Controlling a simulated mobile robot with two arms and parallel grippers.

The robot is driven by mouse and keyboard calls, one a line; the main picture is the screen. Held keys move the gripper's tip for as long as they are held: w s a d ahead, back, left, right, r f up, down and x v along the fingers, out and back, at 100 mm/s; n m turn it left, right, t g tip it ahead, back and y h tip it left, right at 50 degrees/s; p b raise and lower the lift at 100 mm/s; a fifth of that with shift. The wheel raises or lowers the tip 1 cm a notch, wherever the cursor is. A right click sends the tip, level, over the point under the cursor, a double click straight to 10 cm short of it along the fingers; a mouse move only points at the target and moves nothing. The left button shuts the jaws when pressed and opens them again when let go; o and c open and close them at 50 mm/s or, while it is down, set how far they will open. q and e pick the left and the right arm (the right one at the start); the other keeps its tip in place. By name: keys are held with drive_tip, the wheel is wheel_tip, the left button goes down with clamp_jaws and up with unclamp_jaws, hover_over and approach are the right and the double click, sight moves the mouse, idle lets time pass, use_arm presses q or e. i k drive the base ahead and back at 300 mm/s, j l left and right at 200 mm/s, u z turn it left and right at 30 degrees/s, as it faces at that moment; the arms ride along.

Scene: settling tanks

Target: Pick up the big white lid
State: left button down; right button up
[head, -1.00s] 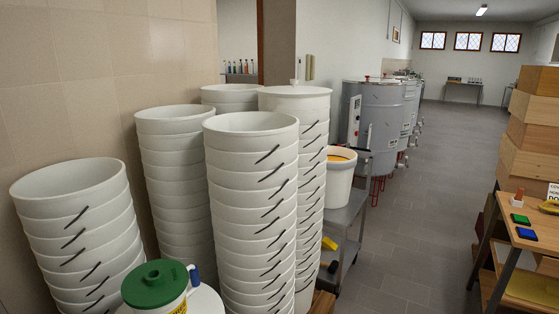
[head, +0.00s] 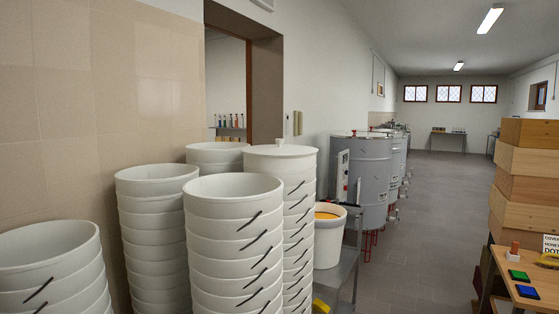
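A big white lid (head: 280,151) with a small knob at its centre lies flat on top of a tall stack of white buckets (head: 300,190) in the head view. The stack stands behind a nearer stack of open white buckets (head: 235,235), which hides part of it. Neither of my grippers is in view.
More bucket stacks stand at the left (head: 50,265) and along the tiled wall (head: 155,215). A white bucket with yellow-orange contents (head: 327,240) sits on a metal cart right of the lid. Grey tanks (head: 360,180) stand beyond. Wooden boxes (head: 525,185) line the right; the aisle floor (head: 420,220) is clear.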

sight(280, 146)
drive_tip(key=i+l, duration=0.1)
drive_tip(key=i+l+u, duration=0.1)
drive_tip(key=u, duration=0.2)
drive_tip(key=i+l+u, duration=0.1)
drive_tip(key=u, duration=0.2)
drive_tip(key=i+l+u, duration=0.1)
drive_tip(key=l, duration=0.25)
drive_tip(key=i+l+u, duration=0.25)
drive_tip(key=i+l, duration=0.15)
drive_tip(key=l, duration=0.3)
drive_tip(key=i+l+u, duration=0.1)
drive_tip(key=l, duration=0.25)
drive_tip(key=i+l+u, duration=0.15)
drive_tip(key=l, duration=0.25)
